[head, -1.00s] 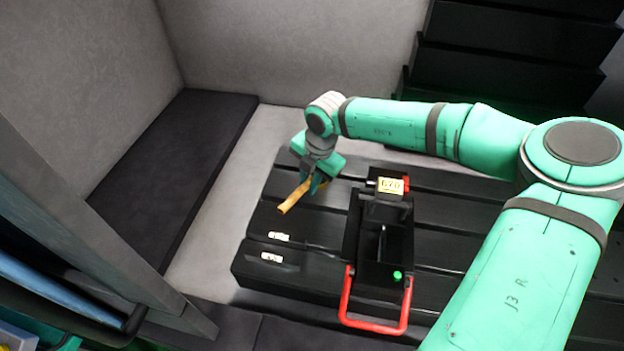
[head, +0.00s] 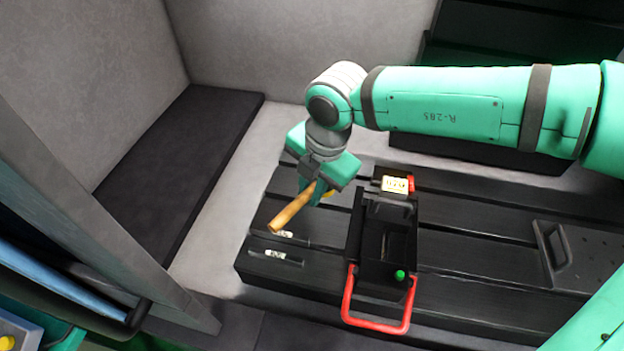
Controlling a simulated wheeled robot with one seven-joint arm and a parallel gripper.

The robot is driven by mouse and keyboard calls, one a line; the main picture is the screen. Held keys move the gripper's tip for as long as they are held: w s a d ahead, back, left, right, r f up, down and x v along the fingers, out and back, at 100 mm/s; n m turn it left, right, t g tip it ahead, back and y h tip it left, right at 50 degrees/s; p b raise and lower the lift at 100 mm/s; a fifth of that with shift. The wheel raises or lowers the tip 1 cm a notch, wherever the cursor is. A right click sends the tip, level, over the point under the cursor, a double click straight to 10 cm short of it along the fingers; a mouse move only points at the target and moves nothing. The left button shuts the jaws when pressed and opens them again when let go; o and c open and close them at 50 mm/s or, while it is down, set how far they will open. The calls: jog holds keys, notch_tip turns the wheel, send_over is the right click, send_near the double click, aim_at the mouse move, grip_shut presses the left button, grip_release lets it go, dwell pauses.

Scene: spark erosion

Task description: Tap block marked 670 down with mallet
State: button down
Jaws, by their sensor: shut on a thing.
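The block marked 670 (head: 396,184) has a pale yellow label on top, and its number is hard to read now. It sits at the far end of a black vise (head: 353,245) with a red handle. My gripper (head: 316,191) is shut on the mallet (head: 289,212), left of the block and apart from it. The mallet's wooden handle sticks out toward the lower left. A bit of yellow at the gripper's right may be its head; most of that end is hidden by the fingers.
The vise stands on a slotted black table (head: 465,262). Two small labelled dark bars (head: 290,261) lie left of the vise. A dark plate with a handle (head: 590,250) lies at the right. Grey walls (head: 280,45) stand behind. The table's left edge is near my gripper.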

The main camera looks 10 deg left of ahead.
jog(key=shift+s+d+r, duration=0.1)
jog(key=shift+s+r, duration=0.2)
jog(key=shift+s, duration=0.25)
jog(key=shift+r, duration=0.1)
